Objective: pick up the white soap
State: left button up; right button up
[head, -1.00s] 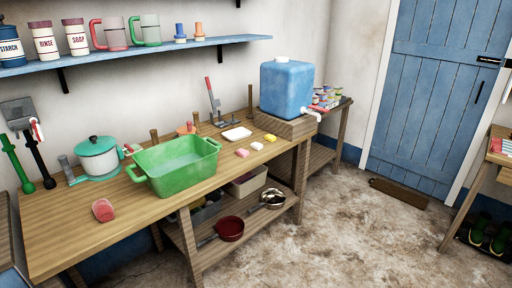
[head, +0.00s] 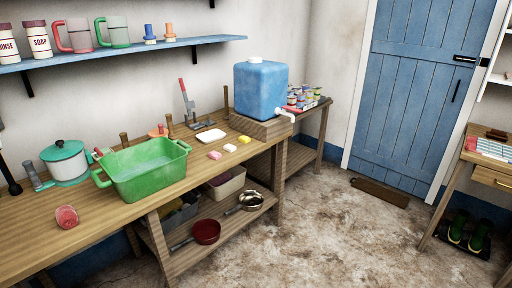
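The white soap (head: 229,148) is a small pale bar lying on the wooden bench top, right of the green basin. It lies between a pink soap (head: 214,155) and a yellow soap (head: 244,139), the three forming a slanting row with small gaps. A white soap dish (head: 210,135) sits just behind the row and looks empty. Neither of my grippers shows in the head view.
A green basin (head: 150,175) stands left of the soaps. A blue water tank (head: 262,90) with a white tap is on a wooden block behind right. A wooden bench (head: 120,218) carries these. The floor (head: 320,235) in front is open.

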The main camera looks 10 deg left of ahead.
aim_at(229, 148)
jog(key=i+l+z, duration=0.1)
jog(key=i+l, duration=1.4)
